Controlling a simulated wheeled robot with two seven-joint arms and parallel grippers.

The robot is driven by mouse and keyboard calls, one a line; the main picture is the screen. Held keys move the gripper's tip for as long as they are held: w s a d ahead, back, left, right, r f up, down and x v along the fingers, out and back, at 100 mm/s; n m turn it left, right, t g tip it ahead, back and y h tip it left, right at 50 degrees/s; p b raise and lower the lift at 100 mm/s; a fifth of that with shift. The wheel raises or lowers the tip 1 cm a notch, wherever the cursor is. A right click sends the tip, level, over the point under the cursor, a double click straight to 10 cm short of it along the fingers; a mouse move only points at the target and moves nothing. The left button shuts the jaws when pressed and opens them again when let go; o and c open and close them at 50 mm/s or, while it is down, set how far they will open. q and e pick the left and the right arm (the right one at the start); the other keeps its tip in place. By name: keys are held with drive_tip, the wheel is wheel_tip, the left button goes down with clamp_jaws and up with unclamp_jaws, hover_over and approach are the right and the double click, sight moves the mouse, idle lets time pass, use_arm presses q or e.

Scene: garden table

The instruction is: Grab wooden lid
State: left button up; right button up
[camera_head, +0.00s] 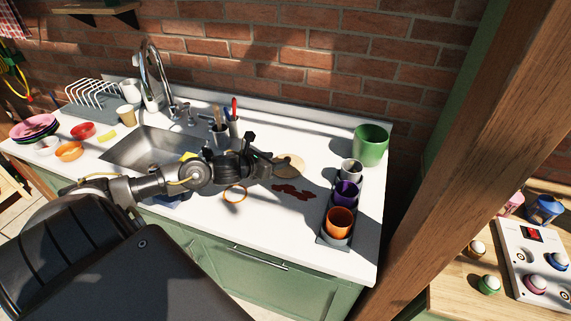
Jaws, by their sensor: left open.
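A round tan wooden lid (288,170) lies on the white countertop, right of the sink and toward the back. My left gripper (284,163) reaches in from the left over the counter, with its fingers at the lid and partly covering it. The gripper is open. I cannot tell whether the fingers touch the lid. My right gripper is not in view.
A dark tray (324,230) holds an orange cup (340,221), a purple cup (346,193) and a grey cup (351,171). A green pot (370,145) stands behind. Reddish-brown patches (293,191) lie before the lid. A utensil holder (220,134) stands behind my arm.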

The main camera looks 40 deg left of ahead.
sight(287, 159)
use_arm(q)
drive_tip(key=shift+w, duration=0.2)
drive_tip(key=p+x, duration=0.2)
drive_tip(key=x, duration=0.2)
drive_tip(key=shift+w+f, duration=0.1)
drive_tip(key=shift+f, duration=0.25)
drive_tip(key=shift+w+f, duration=0.15)
drive_tip(key=shift+f, duration=0.05)
drive_tip(key=shift+c, duration=0.5)
clamp_jaws()
